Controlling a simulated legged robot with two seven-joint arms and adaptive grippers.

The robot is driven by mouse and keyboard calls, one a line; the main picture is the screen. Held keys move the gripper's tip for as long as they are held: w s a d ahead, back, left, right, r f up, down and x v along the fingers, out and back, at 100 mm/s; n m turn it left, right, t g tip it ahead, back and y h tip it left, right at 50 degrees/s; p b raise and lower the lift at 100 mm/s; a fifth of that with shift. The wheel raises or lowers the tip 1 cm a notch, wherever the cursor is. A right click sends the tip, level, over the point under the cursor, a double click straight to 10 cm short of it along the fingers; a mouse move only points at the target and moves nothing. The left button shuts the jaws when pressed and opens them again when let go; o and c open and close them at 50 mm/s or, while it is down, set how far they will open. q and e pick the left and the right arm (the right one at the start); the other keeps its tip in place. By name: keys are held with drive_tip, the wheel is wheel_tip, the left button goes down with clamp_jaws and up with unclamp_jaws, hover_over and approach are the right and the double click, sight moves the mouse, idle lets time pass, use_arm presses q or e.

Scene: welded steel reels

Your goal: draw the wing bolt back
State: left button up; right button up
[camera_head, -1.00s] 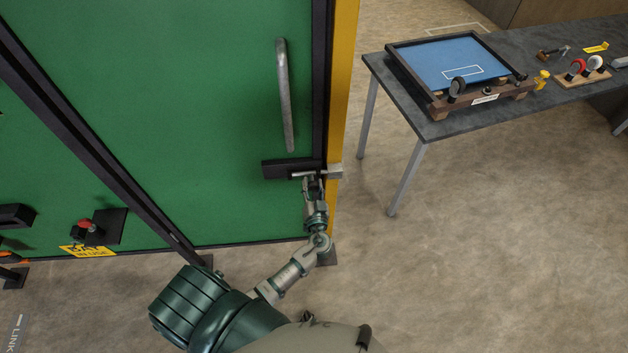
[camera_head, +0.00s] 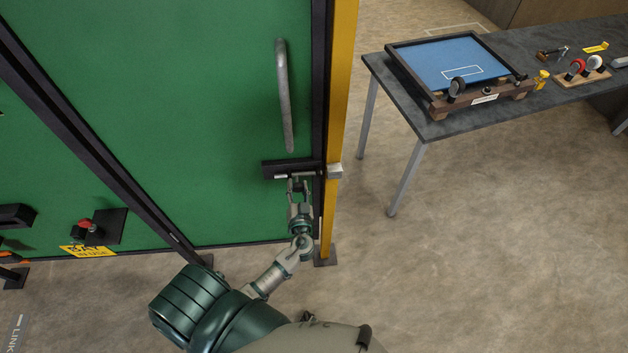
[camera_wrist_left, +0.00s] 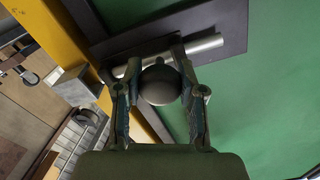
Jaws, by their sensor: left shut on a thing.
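The wing bolt is a bright metal rod (camera_head: 292,177) on a dark plate (camera_head: 270,169) low on the green door, below its long grey handle. My left gripper (camera_head: 297,185) is shut on the bolt's knob. In the left wrist view the round dark knob (camera_wrist_left: 160,84) sits between the fingers of my left gripper (camera_wrist_left: 160,95), with the rod (camera_wrist_left: 205,45) behind it. The metal keeper (camera_head: 335,171) is on the yellow post, and a gap shows between it and the rod in the head view. My right gripper is not in view.
The green door (camera_head: 190,90) fills the left, with the grey handle (camera_head: 285,95) above the bolt. The yellow post (camera_head: 341,90) stands at its right edge. A table (camera_head: 440,130) with a blue tray stands at the right. The floor between is clear.

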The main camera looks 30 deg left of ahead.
use_arm(q)
drive_tip(key=o, duration=1.2)
drive_tip(key=shift+a+r, duration=0.1)
drive_tip(key=shift+r, duration=0.05)
drive_tip(key=shift+s+d+f, duration=0.2)
drive_tip(key=shift+s+d, duration=0.1)
drive_tip(key=shift+s, duration=0.1)
drive_tip(key=shift+b+v, duration=0.95)
drive_tip(key=shift+v, duration=1.3)
drive_tip(key=shift+s+d, duration=0.4)
drive_tip(key=shift+s, duration=0.1)
drive_tip(key=shift+s+d+r, duration=0.1)
drive_tip(key=shift+s+r, duration=0.05)
drive_tip(key=shift+s, duration=0.05)
